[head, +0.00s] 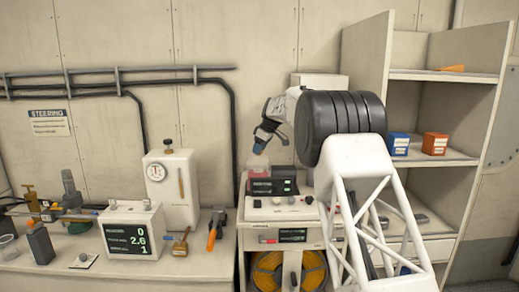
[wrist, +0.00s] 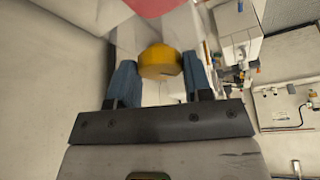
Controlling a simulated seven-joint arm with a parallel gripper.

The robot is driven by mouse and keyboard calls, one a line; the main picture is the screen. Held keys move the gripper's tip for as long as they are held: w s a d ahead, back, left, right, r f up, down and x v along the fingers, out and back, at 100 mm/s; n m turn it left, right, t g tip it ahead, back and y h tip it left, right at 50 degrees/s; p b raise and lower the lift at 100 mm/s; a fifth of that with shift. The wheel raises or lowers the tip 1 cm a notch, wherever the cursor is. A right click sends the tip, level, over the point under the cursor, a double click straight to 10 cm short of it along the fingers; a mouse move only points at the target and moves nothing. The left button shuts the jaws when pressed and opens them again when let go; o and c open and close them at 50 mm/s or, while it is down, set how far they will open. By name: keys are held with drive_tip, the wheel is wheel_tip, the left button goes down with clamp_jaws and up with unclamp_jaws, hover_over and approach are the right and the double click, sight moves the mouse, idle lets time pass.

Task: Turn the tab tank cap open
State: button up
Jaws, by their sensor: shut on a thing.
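The yellow cap (wrist: 160,62) is between the two blue fingers of my gripper (wrist: 160,80) in the wrist view. The fingers are shut on its sides. A clear body with a pink-red part (wrist: 152,6) shows beyond the cap at the top edge of that view. In the head view my gripper (head: 261,145) reaches down from the right, near a translucent reddish tank (head: 281,177) on the bench unit. The cap cannot be made out in the head view, and I cannot tell whether it has turned.
A box with a readout (head: 131,233) and a white gauge unit (head: 171,188) stand on the left bench. An orange-handled tool (head: 214,231) lies nearby. Shelves at right hold a blue box (head: 398,144) and an orange box (head: 434,144). Pipes (head: 120,78) run along the wall.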

drive_tip(key=shift+f, duration=0.1)
drive_tip(key=o, duration=0.9)
drive_tip(key=shift+v, duration=3.95)
